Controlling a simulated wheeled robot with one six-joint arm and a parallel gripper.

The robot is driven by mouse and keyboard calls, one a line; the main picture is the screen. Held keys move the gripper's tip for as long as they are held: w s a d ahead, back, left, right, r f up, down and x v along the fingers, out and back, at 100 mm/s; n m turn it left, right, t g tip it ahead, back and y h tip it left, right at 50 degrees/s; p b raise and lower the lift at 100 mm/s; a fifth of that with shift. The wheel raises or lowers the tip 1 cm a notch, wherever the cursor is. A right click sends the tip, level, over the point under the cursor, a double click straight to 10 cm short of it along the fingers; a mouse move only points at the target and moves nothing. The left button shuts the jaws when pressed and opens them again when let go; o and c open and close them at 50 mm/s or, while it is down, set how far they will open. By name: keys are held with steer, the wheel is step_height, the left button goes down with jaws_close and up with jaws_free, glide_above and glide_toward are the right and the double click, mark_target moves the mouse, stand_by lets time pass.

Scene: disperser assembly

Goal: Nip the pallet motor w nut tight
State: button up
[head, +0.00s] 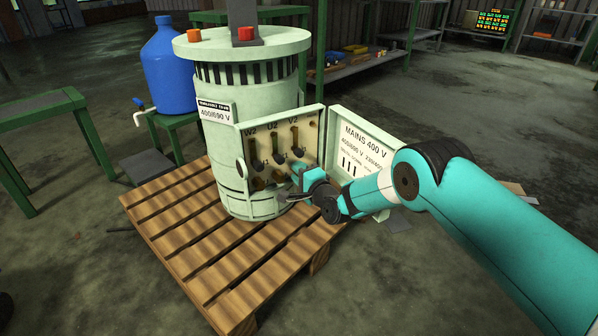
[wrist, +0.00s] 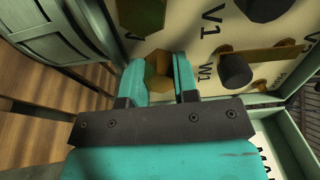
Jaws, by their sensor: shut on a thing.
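The pale green pallet motor (head: 252,85) stands upright on a wooden pallet (head: 200,262). Its terminal box (head: 307,143) is open, with terminals marked W2, U2 and V2 along the top and brass parts lower down. My gripper (head: 291,197) is at the lower right of the box. In the wrist view, my gripper's teal fingers (wrist: 161,78) are shut on a brass hex nut (wrist: 158,70). A dark stud (wrist: 236,70) beside a W1 mark and a brass strip lies right of the fingers. I cannot tell how the nut sits on its stud.
The open box cover (head: 356,150), marked MAINS 400 V, stands right of the box, close to my wrist. A blue jug (head: 168,68) stands on a green stand behind left. A green bench (head: 40,110) is at the left. The pallet's front is clear.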

steer(key=shift+w+d+m, duration=0.1)
steer(key=shift+m, duration=1.5)
steer(key=o, duration=0.9)
